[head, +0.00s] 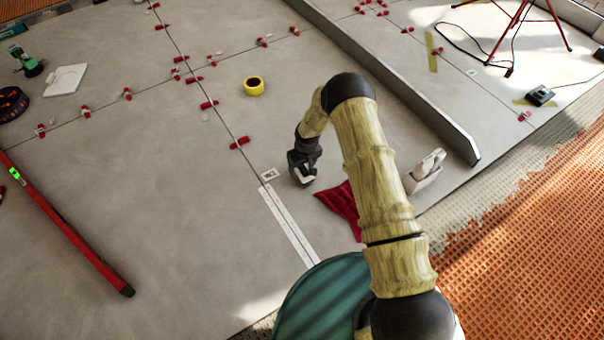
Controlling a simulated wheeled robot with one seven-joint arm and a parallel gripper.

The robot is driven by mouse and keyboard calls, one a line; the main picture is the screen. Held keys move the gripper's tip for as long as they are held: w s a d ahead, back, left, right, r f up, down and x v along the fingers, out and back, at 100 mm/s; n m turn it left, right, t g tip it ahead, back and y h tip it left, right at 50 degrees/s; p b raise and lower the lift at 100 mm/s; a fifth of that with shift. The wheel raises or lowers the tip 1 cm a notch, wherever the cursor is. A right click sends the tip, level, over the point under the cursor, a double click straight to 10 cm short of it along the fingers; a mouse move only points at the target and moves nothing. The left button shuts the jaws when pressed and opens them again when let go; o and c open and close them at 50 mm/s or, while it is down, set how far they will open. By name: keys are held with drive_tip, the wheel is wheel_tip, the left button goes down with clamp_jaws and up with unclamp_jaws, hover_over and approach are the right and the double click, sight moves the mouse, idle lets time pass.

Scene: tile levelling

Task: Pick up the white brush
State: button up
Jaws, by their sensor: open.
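A white object with a raised handle-like part, which looks like the white brush (426,172), lies on the grey tiles to the right of my arm in the head view. Its lower left end is close to my arm's edge, and its bristles cannot be made out. My gripper (303,178) is open and points down above the tiles, left of the brush and apart from it. My arm stands between the two in the picture.
A dark red cloth (340,205) lies between my gripper and arm. A white strip (287,225) lies at lower left of my gripper. A low grey wall (400,90) stands behind the brush. A yellow tape roll (253,86), red levelling clips (240,143) and red level (70,225) lie left.

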sight(302, 169)
drive_tip(key=f+b, duration=0.1)
drive_tip(key=w+f+b, duration=0.1)
drive_tip(key=f+b, duration=0.3)
drive_tip(key=shift+w+a+f, duration=0.1)
drive_tip(key=shift+w+a, duration=0.05)
drive_tip(key=shift+a, duration=0.1)
idle(0.5)
drive_tip(key=c, duration=1.2)
wheel_tip(302, 169, up, 10)
drive_tip(key=p, duration=0.6)
drive_tip(key=shift+p, duration=0.4)
